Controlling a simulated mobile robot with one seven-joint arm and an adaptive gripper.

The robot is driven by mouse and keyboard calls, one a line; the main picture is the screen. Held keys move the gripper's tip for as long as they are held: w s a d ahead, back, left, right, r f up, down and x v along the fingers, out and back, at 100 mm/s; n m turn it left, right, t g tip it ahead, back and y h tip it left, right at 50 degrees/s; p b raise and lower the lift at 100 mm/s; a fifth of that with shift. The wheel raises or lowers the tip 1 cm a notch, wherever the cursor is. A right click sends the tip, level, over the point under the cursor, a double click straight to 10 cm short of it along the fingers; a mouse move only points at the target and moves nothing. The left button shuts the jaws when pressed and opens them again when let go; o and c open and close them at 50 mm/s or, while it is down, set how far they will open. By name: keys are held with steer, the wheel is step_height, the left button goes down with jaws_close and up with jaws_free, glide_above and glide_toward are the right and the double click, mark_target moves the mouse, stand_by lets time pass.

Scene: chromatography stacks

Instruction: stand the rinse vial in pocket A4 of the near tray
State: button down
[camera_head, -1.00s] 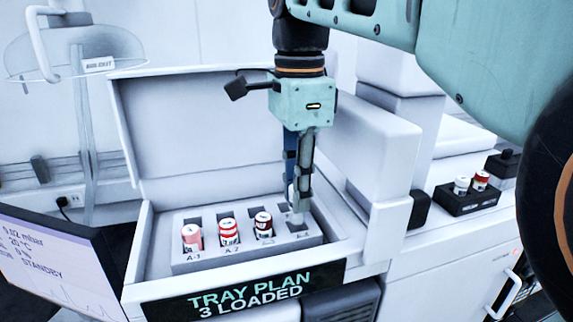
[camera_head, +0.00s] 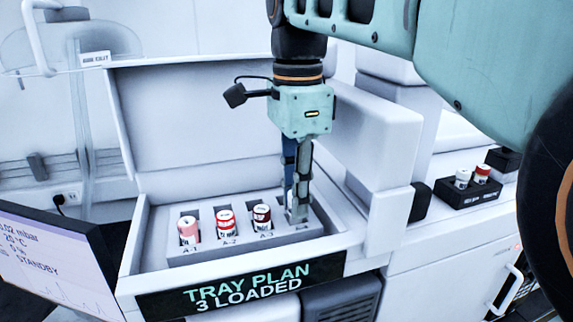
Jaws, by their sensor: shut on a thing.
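My gripper (camera_head: 297,207) points straight down over the right end of the near tray (camera_head: 190,258), at the front-row pocket after A-3, where A-4 lies. It is shut on the rinse vial (camera_head: 290,197), a pale thing mostly hidden between the fingers. The fingertips are down at the tray's top face. The fingers hide the pocket, so I cannot tell how deep the vial sits. Three vials stand in the other front pockets: a pink one (camera_head: 188,230) in A-1, a red-and-white one (camera_head: 225,223) in A-2 and a dark-red-capped one (camera_head: 262,218) in A-3.
The tray lies in an open white box with its lid (camera_head: 190,125) raised behind. A white housing (camera_head: 375,150) stands close to the right of my gripper. A black rack (camera_head: 475,192) with two vials is farther right. A monitor (camera_head: 45,265) stands at the left front.

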steer(key=shift+f, duration=0.1)
stand_by(0.3)
steer(key=shift+f+b, duration=0.35)
steer(key=shift+f, duration=0.2)
steer(key=c, duration=1.7)
jaws_free()
steer(key=shift+o, duration=0.2)
steer(key=o, duration=0.4)
steer(key=shift+c, duration=0.2)
steer(key=shift+r, duration=0.1)
